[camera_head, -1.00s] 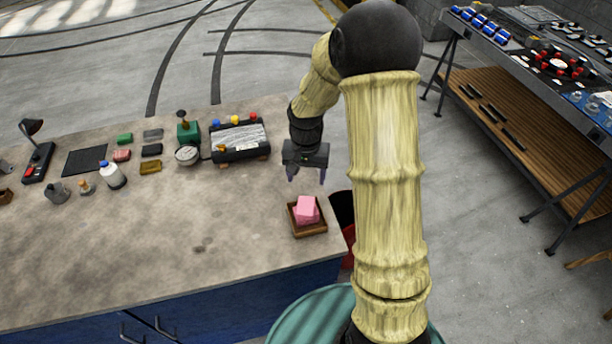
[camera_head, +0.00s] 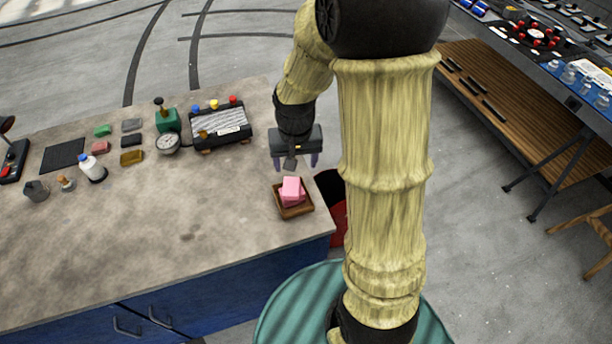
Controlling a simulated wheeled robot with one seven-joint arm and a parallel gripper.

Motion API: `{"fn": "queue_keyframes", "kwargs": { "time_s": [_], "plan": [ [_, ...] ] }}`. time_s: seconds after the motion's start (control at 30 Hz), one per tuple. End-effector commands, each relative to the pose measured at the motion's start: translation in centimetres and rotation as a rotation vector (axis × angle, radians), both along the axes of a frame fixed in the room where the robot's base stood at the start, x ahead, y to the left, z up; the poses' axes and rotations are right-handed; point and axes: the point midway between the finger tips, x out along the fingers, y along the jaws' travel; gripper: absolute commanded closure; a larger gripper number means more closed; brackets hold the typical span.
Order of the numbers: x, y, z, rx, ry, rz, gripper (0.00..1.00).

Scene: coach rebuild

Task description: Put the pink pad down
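A pink pad (camera_head: 291,188) sits in a small brown wooden tray (camera_head: 297,211) near the right end of the bench. It looks like one pink block on top of another pink piece, slightly askew. My gripper (camera_head: 295,164) hangs just behind and above the tray, fingers pointing down. Its two fingers are spread apart with nothing seen between them, and it is clear of the pink pad.
The bench top (camera_head: 160,230) is bare left of the tray. Several small blocks, a white bottle (camera_head: 92,168), a green device with a gauge (camera_head: 167,143) and a black box with coloured knobs (camera_head: 220,126) stand farther back. A red bin (camera_head: 338,225) is beside the bench's right end.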

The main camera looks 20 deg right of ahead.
Motion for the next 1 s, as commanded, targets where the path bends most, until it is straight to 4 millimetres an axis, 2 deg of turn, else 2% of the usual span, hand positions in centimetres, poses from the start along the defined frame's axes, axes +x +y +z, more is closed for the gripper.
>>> {"fn": "queue_keyframes", "kwargs": {
  "time_s": [0.03,0.2,0.33,0.67,0.8,1.0],
  "plan": [
    [-1.6,0.1,1.0,-0.004,-0.024,0.033,0.34],
    [-6.3,0.1,2.8,-0.016,-0.094,0.144,0.34],
    [-8.5,0.1,3.3,-0.021,-0.123,0.193,0.34],
    [-8.9,0.1,3.3,-0.023,-0.13,0.205,0.34],
    [-8.9,0.1,2.2,-0.022,-0.129,0.205,0.34],
    [-8.9,0.1,2.4,-0.022,-0.129,0.204,0.34]
  ]
}}
